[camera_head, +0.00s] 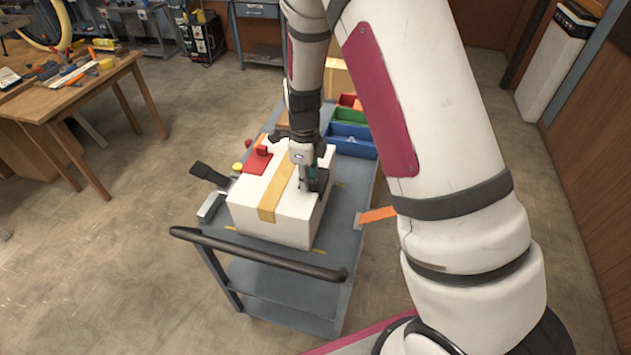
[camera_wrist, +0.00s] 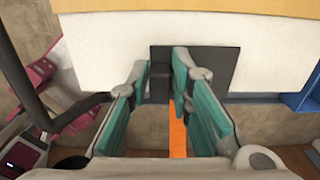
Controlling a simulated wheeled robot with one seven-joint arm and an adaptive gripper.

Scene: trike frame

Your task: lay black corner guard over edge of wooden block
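A large white block (camera_head: 272,215) with a tan band (camera_head: 277,187) across its top rests on a grey cart. No bare wood grain shows on it. The black corner guard (camera_head: 319,181) is at the block's right edge, partly behind my gripper (camera_head: 303,187). In the wrist view the guard (camera_wrist: 217,68) is a dark square plate against the white block (camera_wrist: 110,50). My gripper's teal fingers (camera_wrist: 160,72) are apart, with their tips over the guard's left part. A gap shows between them. Whether the guard touches the fingers or lies flat on the block is unclear.
The cart (camera_head: 345,215) has a dark handle (camera_head: 258,255) at the near end. Blue (camera_head: 352,146) and green (camera_head: 350,116) bins stand behind the block. Red pieces (camera_head: 257,160) lie on its left. An orange strip (camera_head: 378,215) sticks out at the cart's right side.

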